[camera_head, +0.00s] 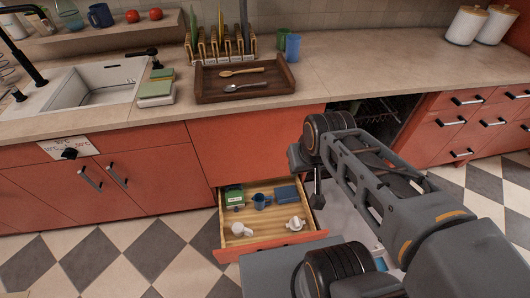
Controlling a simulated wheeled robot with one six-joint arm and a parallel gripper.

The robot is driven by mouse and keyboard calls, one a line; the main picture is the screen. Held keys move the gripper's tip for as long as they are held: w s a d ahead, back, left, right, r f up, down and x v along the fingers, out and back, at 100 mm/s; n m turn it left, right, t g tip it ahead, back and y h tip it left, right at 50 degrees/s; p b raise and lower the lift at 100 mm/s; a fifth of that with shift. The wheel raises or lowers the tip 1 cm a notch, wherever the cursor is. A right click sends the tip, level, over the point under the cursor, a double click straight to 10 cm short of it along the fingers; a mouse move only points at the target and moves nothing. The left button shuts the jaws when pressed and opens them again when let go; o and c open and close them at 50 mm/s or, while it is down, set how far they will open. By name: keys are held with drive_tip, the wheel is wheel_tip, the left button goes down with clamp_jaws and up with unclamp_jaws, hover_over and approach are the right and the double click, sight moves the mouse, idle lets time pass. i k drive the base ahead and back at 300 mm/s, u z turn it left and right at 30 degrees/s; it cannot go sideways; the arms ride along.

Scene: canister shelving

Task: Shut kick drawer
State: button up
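The kick drawer (270,244) is a low pull-out drawer with a red front and light wooden inside. It stands open near the floor, under the red cabinets. In it lie a green box (234,196), a blue cup (261,201), a blue box (287,193) and two white items (241,229). My gripper (318,199) appears as a small dark part hanging below the arm's far joint, near the drawer's right side in the picture. I cannot tell whether it touches the drawer or whether its fingers are open.
My arm covers much of the right side. A dishwasher-like opening with a rack (385,118) shows behind it. The counter (340,70) holds a wooden tray (213,94), a dish rack (219,45) and cups. The checkered floor (110,258) left of the drawer is clear.

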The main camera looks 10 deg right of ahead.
sight(268, 226)
drive_tip(key=k, duration=1.1)
drive_tip(key=u, duration=0.5)
drive_tip(key=i, duration=0.55)
drive_tip(key=z, duration=0.5)
drive_tip(key=k, duration=0.5)
drive_tip(key=u, duration=1.3)
drive_tip(key=i, duration=1)
drive_tip(key=z, duration=1.9)
